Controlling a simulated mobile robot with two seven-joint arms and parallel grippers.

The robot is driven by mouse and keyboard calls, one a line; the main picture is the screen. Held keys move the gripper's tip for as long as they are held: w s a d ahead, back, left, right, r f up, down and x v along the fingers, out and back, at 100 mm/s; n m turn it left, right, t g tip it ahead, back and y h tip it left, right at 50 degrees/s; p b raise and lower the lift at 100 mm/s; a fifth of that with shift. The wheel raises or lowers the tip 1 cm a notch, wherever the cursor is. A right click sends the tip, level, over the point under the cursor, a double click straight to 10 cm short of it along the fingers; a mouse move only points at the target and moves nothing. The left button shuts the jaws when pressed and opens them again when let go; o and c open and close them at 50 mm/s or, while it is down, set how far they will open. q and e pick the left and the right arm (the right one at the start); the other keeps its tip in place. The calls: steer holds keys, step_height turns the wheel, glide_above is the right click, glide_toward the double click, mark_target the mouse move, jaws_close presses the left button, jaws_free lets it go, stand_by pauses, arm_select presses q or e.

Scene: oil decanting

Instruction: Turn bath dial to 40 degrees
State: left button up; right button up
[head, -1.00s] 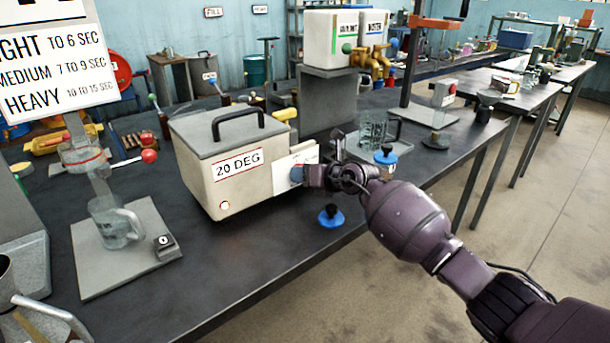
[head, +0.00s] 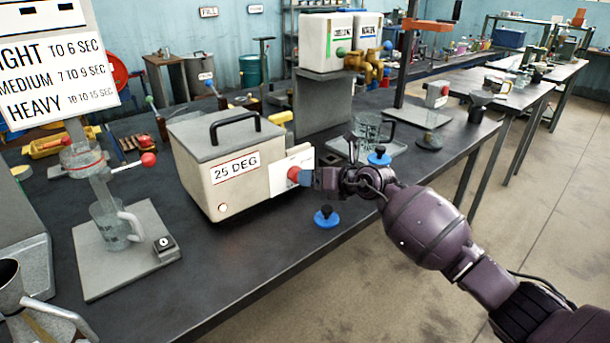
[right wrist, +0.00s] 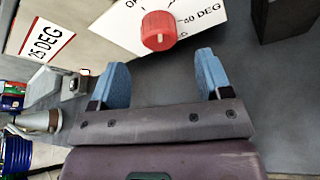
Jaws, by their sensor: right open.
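The bath (head: 222,165) is a beige box with a grey lid and a black handle, standing on the dark bench. Its front label (head: 236,167) reads 25 DEG. The red dial (head: 294,174) sits on a white plate on the bath's right side. In the right wrist view the red dial (right wrist: 158,31) is on the plate (right wrist: 197,30), which has a 40 DEG mark. My right gripper (head: 312,177) is just right of the dial. In the right wrist view its blue fingertips (right wrist: 160,75) are spread, empty and apart from the dial. My left gripper is not in view.
A blue stopper with a black knob (head: 326,217) lies on the bench (head: 262,262) below my right gripper. A glass jug (head: 370,130) stands behind the gripper. A viscometer stand with a glass beaker (head: 112,226) is at the left. The front middle of the bench is clear.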

steer(key=p+v, duration=0.1)
steer(key=v, duration=0.4)
steer(key=shift+s+d, duration=0.1)
steer(key=shift+s, duration=0.05)
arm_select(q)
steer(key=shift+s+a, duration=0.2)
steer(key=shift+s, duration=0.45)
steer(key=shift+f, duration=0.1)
